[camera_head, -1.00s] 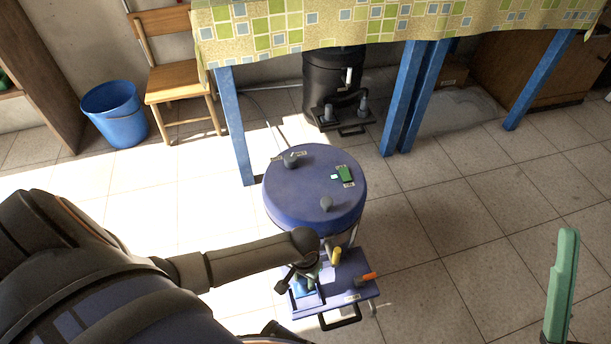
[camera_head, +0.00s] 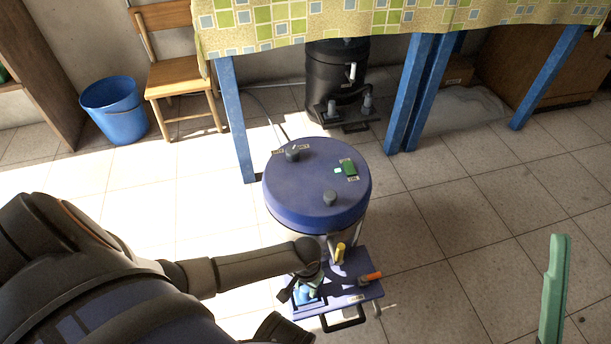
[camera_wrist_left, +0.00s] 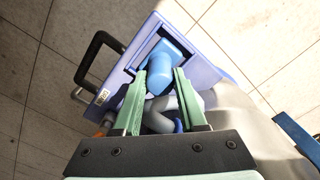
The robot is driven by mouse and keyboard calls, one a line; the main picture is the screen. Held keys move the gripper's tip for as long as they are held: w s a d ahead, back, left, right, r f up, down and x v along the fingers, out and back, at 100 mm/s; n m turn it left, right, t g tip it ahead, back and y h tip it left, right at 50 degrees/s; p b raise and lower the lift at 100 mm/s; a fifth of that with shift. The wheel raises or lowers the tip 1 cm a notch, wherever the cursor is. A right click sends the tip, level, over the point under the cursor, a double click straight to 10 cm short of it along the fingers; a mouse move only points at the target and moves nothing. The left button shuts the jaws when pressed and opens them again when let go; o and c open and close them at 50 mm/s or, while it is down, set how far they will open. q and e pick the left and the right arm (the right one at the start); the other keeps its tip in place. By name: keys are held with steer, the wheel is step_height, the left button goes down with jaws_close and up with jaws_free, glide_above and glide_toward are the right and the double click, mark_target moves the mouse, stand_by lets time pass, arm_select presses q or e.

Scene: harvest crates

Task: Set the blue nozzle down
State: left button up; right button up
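The blue nozzle (camera_wrist_left: 163,68) sits between the green fingertips of my left gripper (camera_wrist_left: 160,78) in the left wrist view, filling the gap. It is over the recess of the purple platform (camera_wrist_left: 196,38); I cannot tell whether it touches the bottom. In the head view the left gripper (camera_head: 314,286) is low over the left part of this platform (camera_head: 352,312), and my wrist partly hides the nozzle (camera_head: 302,295). One green finger of my right gripper (camera_head: 554,290) shows at the lower right, well away from the platform; its other finger is not visible.
A purple-lidded drum (camera_head: 310,215) stands just behind the platform. The platform also bears a yellow piece (camera_head: 340,253) and an orange-tipped piece (camera_head: 373,276). A black drum (camera_head: 320,85), table legs (camera_head: 410,95), a chair (camera_head: 180,85) and a blue bucket (camera_head: 113,108) stand behind. Floor at right is clear.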

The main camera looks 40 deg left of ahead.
arm_select(q)
steer(key=o, duration=0.4)
steer(key=shift+c, duration=0.2)
step_height(320, 180, up, 12)
steer(key=p, duration=0.7)
steer(key=shift+r, duration=0.2)
arm_select(e)
step_height(320, 180, up, 8)
steer(key=d, duration=0.1)
steer(key=shift+s+t, duration=0.15)
steer(key=shift+t, duration=0.25)
steer(key=shift+f, duration=0.1)
